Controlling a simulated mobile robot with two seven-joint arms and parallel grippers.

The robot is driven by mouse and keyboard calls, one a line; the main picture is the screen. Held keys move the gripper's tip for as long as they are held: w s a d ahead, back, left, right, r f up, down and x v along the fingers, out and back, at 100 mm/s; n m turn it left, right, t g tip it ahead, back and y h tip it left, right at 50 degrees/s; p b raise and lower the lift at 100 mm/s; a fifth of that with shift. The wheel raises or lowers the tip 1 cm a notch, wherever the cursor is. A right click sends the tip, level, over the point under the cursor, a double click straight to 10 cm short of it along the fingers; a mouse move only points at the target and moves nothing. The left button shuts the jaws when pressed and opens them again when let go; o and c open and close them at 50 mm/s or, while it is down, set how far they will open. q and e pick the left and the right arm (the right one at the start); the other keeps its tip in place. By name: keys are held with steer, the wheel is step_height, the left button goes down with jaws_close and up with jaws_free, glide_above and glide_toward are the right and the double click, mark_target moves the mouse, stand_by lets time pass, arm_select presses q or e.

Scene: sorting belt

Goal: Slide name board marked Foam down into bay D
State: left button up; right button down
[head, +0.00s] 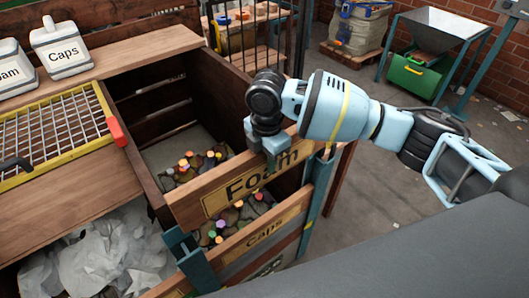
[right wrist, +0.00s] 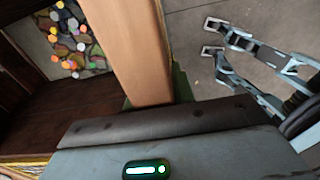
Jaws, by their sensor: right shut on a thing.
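The wooden name board marked Foam (head: 224,191) has a yellow label and spans the bay front, above a board marked Caps (head: 262,238). A gap between them shows loose caps. Its ends are near two teal posts (head: 193,259) (head: 318,186); I cannot tell whether they sit in the slots. My right gripper (head: 273,147) is shut on the top edge of the Foam board near its right end. In the right wrist view the board (right wrist: 128,50) runs up from the gripper. My left gripper (right wrist: 211,38) appears there, open and empty. No letter D is readable.
Colourful caps (head: 200,162) lie inside the bay. Left of it are a yellow-framed mesh (head: 60,125), a red block (head: 116,131) and white plastic (head: 95,255). White containers marked Caps (head: 62,50) and Foam (head: 12,72) stand on the ledge. Open floor lies to the right.

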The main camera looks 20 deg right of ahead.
steer(key=shift+s+f, duration=0.1)
steer(key=shift+f, duration=0.05)
steer(key=shift+f+b, duration=0.3)
steer(key=shift+f, duration=0.15)
steer(key=shift+r, duration=0.25)
steer(key=shift+f, duration=0.1)
arm_select(q)
steer(key=shift+w+r+p, duration=0.15)
steer(key=shift+r+p, duration=0.1)
steer(key=shift+p, duration=0.15)
steer(key=shift+f, duration=0.1)
arm_select(e)
steer(key=shift+f, duration=0.1)
